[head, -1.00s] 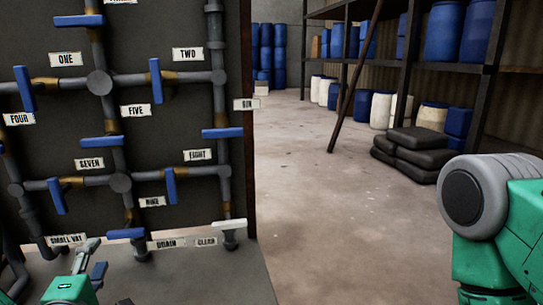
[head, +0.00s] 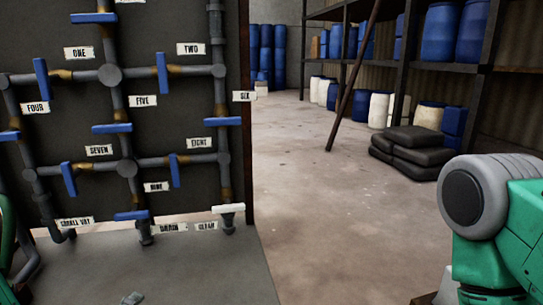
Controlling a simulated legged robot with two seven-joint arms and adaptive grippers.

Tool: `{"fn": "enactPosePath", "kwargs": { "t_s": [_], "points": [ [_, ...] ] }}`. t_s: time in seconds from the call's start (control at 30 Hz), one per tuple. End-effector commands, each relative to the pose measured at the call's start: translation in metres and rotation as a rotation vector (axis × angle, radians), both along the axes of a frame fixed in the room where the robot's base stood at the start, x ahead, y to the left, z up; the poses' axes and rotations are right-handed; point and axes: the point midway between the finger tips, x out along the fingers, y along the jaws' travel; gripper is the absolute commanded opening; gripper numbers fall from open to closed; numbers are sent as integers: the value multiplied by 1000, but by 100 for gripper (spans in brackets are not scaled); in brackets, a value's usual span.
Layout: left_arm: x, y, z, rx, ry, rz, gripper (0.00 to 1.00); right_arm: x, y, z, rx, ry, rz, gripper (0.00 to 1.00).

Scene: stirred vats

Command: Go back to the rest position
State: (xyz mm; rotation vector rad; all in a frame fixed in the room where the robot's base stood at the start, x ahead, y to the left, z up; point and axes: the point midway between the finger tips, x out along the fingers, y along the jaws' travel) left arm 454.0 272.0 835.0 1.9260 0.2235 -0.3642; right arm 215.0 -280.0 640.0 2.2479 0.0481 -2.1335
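My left gripper is almost wholly below the bottom edge of the head view. Only a small grey tip (head: 132,298), which looks like part of it, shows in front of the pipe panel (head: 140,55). Whether its fingers are open or shut is hidden. A green piece of my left arm shows at the left edge. My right arm, green with a grey round joint, fills the lower right, and its gripper is out of view. The tip appears apart from the valve handles.
The panel carries grey pipes, labels, several blue valve handles and one white handle (head: 228,208). A grey surface (head: 215,270) lies below it. Black sacks (head: 412,150) and a shelf with blue barrels (head: 440,32) stand at right. The middle floor (head: 310,220) is clear.

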Motion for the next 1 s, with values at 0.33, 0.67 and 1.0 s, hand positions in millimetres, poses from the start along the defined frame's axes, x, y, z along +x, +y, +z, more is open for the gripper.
{"fn": "enactPosePath", "kwargs": {
  "t_s": [0.33,0.67,1.0],
  "points": [
    [-122,-28,-175,480,570,-563,39,0,0,-32,0,1,0,37],
    [-234,8,-243,774,967,-1018,39,0,0,-50,0,1,0,37],
    [-239,10,-245,782,984,-1036,39,0,0,-50,0,1,0,37]
  ]
}}
